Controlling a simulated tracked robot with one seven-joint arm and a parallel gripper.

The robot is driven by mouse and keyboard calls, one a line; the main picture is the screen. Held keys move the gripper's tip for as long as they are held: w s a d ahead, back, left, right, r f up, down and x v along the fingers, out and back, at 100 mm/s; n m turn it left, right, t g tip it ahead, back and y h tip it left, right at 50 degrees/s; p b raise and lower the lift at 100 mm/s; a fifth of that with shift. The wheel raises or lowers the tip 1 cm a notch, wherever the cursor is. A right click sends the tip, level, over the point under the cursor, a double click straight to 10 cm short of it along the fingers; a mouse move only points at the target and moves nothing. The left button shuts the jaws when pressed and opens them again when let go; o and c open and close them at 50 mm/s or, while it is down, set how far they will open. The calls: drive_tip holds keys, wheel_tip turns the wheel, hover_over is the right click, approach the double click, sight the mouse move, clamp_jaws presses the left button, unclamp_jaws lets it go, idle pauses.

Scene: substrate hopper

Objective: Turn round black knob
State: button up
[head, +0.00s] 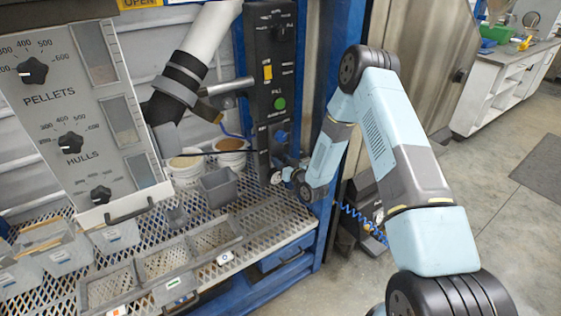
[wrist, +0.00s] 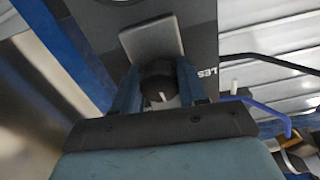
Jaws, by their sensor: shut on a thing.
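A round black knob (wrist: 157,84) with a pale mark sits between the two blue fingers of my gripper (wrist: 158,92) in the wrist view. The fingers lie along both sides of it and are shut on it. The knob is on a dark upright control panel (head: 262,97), which also shows in the wrist view (wrist: 204,62) with part of a white label. In the head view my gripper (head: 284,174) is at the lower end of this panel, and the knob itself is too small and covered to make out.
A grey panel (head: 88,112) with several black knobs stands at the left. White buckets (head: 187,168) and a grey bin (head: 218,187) stand on the mesh shelf (head: 285,215) beside my gripper. A blue post (head: 340,62) is close behind my arm. Open floor lies at the right.

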drive_tip(key=m, duration=0.5)
drive_tip(key=shift+d, duration=0.15)
drive_tip(key=shift+m, duration=0.9)
drive_tip(key=shift+w+d, duration=0.1)
drive_tip(key=o, duration=1.1)
drive_tip(key=shift+c, duration=0.2)
drive_tip(key=v, duration=1.3)
drive_tip(key=shift+s, duration=0.4)
drive_tip(key=shift+d+f, duration=0.1)
drive_tip(key=shift+f, duration=0.05)
